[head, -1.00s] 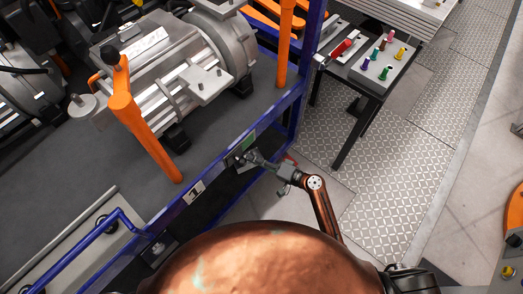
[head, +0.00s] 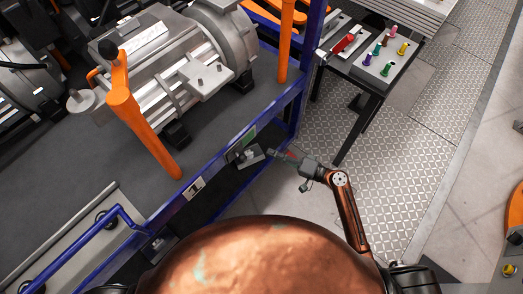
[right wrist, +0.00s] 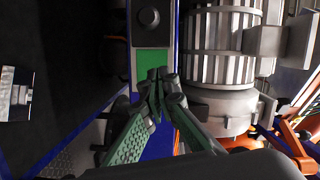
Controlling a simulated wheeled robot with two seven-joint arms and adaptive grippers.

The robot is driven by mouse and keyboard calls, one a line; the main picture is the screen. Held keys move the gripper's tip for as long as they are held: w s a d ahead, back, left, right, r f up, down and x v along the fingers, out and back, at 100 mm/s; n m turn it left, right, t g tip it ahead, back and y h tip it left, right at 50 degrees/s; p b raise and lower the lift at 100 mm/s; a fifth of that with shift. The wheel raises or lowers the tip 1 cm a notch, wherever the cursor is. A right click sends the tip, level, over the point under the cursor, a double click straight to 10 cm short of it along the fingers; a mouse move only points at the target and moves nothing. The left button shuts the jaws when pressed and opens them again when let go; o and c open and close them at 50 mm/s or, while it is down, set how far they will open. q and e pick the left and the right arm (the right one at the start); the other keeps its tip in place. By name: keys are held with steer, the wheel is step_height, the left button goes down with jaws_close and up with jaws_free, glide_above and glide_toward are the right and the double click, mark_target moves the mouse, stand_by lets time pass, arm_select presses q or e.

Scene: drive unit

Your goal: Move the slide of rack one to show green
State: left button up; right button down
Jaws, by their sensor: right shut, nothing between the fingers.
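Rack one is the blue frame with the white "1" label (head: 194,188). A green patch (head: 246,136) shows on its front rail. In the right wrist view the slide is a dark block with a round knob (right wrist: 149,18), and the green patch (right wrist: 149,64) is exposed directly beside it. My right gripper (head: 272,154) is shut and empty, to the right of the rail and apart from the knob in the head view. In the right wrist view its fingertips (right wrist: 159,76) overlap the lower end of the green patch. My left gripper is not in view.
A motor unit (head: 170,55) and an orange post (head: 140,120) stand on the rack. A metal bracket (head: 250,156) sits by the rail. A side table (head: 375,68) with coloured pegs stands at upper right. Patterned floor (head: 400,180) to the right is clear.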

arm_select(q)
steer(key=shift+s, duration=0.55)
arm_select(e)
steer(key=shift+v, duration=1.95)
steer(key=shift+d, duration=0.1)
